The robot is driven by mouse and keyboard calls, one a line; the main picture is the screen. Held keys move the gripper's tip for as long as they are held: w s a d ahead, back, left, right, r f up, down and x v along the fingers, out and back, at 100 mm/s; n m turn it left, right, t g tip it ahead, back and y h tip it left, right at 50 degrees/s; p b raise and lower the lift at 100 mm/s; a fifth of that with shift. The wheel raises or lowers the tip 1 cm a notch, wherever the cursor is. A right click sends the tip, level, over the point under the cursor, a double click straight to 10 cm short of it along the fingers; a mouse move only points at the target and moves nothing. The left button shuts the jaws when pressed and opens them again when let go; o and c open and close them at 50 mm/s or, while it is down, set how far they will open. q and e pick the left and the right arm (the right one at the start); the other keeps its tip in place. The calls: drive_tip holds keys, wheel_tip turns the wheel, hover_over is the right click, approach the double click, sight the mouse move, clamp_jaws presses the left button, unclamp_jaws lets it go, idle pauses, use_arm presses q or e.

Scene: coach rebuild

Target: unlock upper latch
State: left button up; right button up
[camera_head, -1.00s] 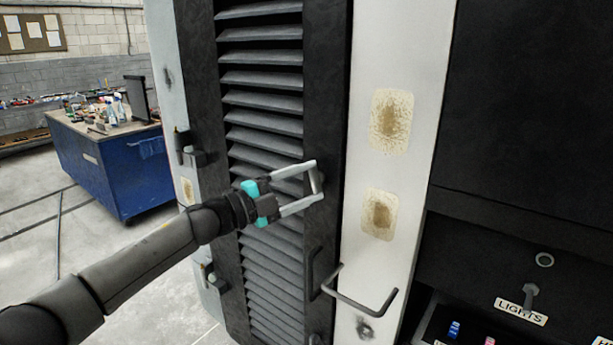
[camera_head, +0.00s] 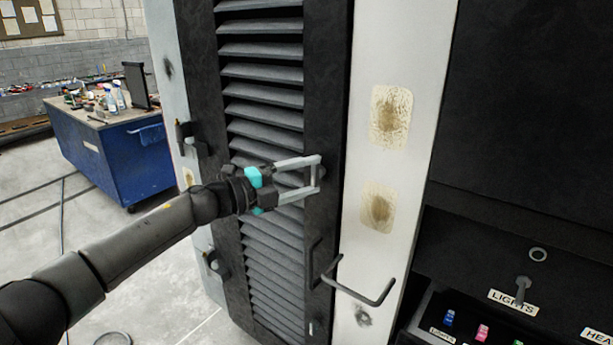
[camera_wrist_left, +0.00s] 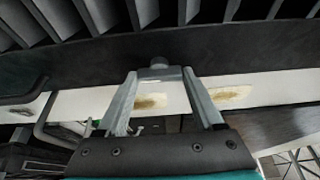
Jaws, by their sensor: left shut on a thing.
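The upper latch is a small knob on the dark edge of the louvred door (camera_head: 328,110). Only a bit of it shows past the fingertips in the head view. In the left wrist view the latch (camera_wrist_left: 160,62) is a grey round knob at the tips of my fingers. My left gripper (camera_head: 317,174) comes in from the left, across the louvres, and is shut on the latch. It also shows in the left wrist view (camera_wrist_left: 160,75). My right gripper is not in view.
A dark door handle (camera_head: 314,264) sits below the latch, and a bent grab bar (camera_head: 362,292) sticks out beside it. A small lower latch (camera_head: 312,328) is near the bottom. Hinges (camera_head: 188,138) line the door's left side. A blue workbench (camera_head: 110,160) stands at the back left.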

use_arm(q)
drive_tip(key=o, duration=1.4)
drive_tip(key=shift+a, duration=0.1)
drive_tip(key=b+v, duration=0.2)
drive_tip(key=v, duration=1.3)
